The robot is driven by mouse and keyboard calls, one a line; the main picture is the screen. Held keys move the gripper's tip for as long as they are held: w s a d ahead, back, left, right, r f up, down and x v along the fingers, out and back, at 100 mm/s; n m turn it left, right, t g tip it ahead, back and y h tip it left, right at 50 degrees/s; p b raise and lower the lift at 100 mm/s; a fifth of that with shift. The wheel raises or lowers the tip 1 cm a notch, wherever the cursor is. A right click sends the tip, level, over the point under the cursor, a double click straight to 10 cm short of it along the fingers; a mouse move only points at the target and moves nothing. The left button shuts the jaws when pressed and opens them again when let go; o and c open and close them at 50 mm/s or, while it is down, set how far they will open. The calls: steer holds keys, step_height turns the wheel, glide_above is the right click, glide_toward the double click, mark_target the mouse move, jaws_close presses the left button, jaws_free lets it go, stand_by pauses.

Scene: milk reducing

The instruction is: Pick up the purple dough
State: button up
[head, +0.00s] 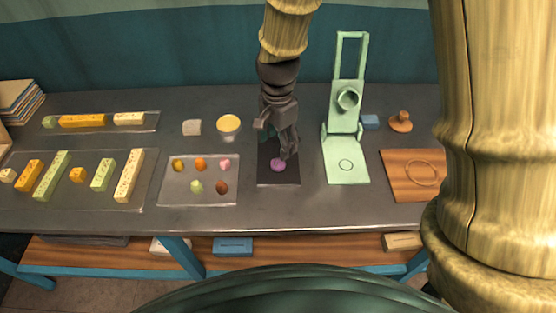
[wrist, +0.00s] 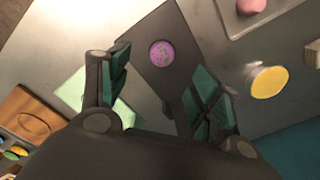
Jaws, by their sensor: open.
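The purple dough (head: 278,165) is a small round lump on a dark rectangular mat (head: 278,181) at the middle of the table. In the wrist view the dough (wrist: 161,53) lies on the dark mat (wrist: 139,43), ahead of the fingers and between their lines. My gripper (head: 288,150) hangs close above the mat, pointing down, just over the dough. In the wrist view my gripper (wrist: 163,95) is open, with its two fingers apart and nothing between them. The dough appears apart from both fingers.
A tray of small coloured lumps (head: 198,200) lies left of the mat. A green press (head: 346,165) stands close on the right, and a wooden board (head: 398,194) lies beyond it.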

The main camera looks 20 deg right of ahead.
mark_target(278, 163)
steer(key=f, duration=0.1)
steer(key=w+f, duration=0.1)
steer(key=f, duration=0.1)
steer(key=shift+w+a+f, duration=0.15)
steer(key=shift+w+f, duration=0.05)
steer(key=shift+f, duration=0.2)
steer(key=shift+s, duration=0.4)
steer(key=shift+w+d+f+p, duration=0.1)
steer(key=shift+f+p, duration=0.3)
steer(key=shift+f, duration=0.15)
steer(key=shift+w+d+f+p, duration=0.1)
steer(key=shift+f+p, duration=0.25)
steer(key=shift+f, duration=0.15)
steer(key=shift+s+d+f, duration=0.1)
steer(key=shift+s+f, duration=0.1)
steer(key=shift+f, duration=0.5)
steer(key=shift+w+f+p, duration=0.1)
steer(key=shift+f+p, duration=0.3)
steer(key=shift+f, duration=0.45)
steer(key=c, duration=1)
